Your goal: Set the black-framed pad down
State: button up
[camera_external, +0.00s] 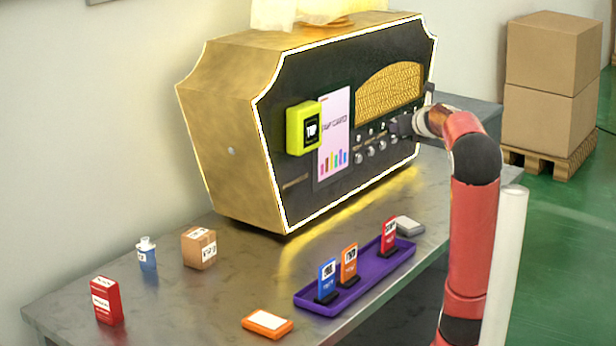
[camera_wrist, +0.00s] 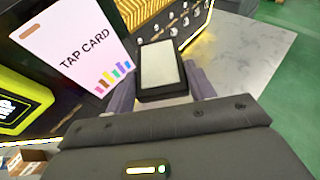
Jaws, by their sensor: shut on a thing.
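The black-framed pad (camera_wrist: 161,66) has a pale grey face and shows in the middle of the wrist view. My gripper (camera_wrist: 160,80) is shut on it, with one finger at each side. In the external view my gripper (camera_external: 402,125) is up in front of the right part of the machine's dark front panel, well above the table (camera_external: 240,285). The pad is too small or hidden to make out there.
The gold machine (camera_external: 235,150) carries a yellow-green reader (camera_external: 303,128) and a white tap card sign (camera_external: 333,135). A purple tray (camera_external: 375,275) with upright cards, an orange-framed pad (camera_external: 267,323), a grey pad (camera_external: 409,226) and a red box (camera_external: 106,300) are on the table.

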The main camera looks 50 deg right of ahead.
jog(key=w+a+n+t+y+b, duration=0.25)
jog(key=w+a+n+y, duration=0.2)
jog(key=a, duration=0.55)
jog(key=n+g+y+b, duration=0.8)
jog(key=n+y, duration=0.9)
send_over(183, 297)
jog(key=shift+h, duration=0.25)
notch_tip(183, 297, down, 19)
jog(key=shift+f, duration=0.2)
jog(key=shift+f+b, duration=0.9)
jog(key=shift+f, duration=1.8)
